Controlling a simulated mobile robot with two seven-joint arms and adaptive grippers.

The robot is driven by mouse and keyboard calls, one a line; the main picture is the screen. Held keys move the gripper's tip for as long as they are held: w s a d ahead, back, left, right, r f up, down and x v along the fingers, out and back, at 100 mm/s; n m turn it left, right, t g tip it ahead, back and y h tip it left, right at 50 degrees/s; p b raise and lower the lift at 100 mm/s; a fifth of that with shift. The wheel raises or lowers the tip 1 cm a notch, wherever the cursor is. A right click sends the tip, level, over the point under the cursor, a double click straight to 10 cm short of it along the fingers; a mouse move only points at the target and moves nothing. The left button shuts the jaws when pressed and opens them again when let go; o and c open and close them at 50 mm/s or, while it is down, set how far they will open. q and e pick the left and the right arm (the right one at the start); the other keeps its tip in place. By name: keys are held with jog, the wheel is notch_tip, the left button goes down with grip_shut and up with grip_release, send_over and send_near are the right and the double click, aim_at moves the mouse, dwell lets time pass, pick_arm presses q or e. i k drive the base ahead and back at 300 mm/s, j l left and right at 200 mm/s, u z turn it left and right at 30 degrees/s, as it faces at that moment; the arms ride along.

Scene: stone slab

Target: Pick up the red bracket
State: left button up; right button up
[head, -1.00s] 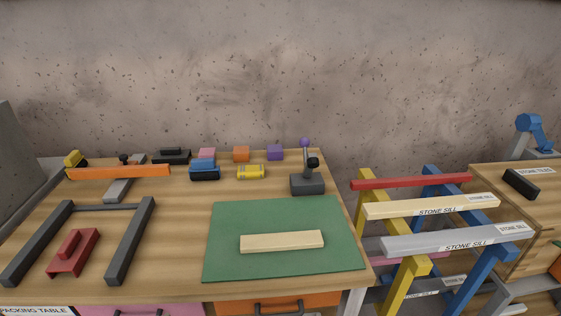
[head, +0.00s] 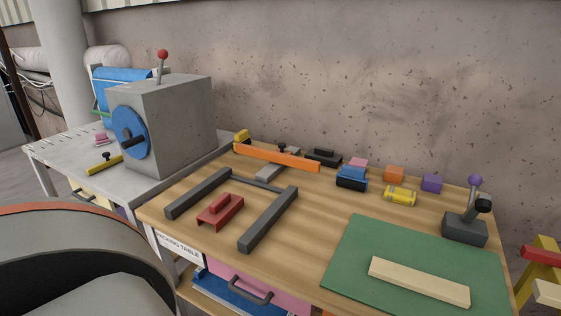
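The red bracket (head: 220,211) lies on the wooden packing table (head: 290,233), near its left front part. Neither of my grippers shows in the head view.
A grey machine (head: 178,125) with a blue disc stands on a pale table at left. An orange bar (head: 276,158) and several small coloured blocks line the table's back. A green mat (head: 420,262) bears a beige strip (head: 419,281). A grey rounded shape (head: 80,265) fills the lower left.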

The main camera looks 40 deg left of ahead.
aim_at(219, 213)
jog(key=u, duration=1.85)
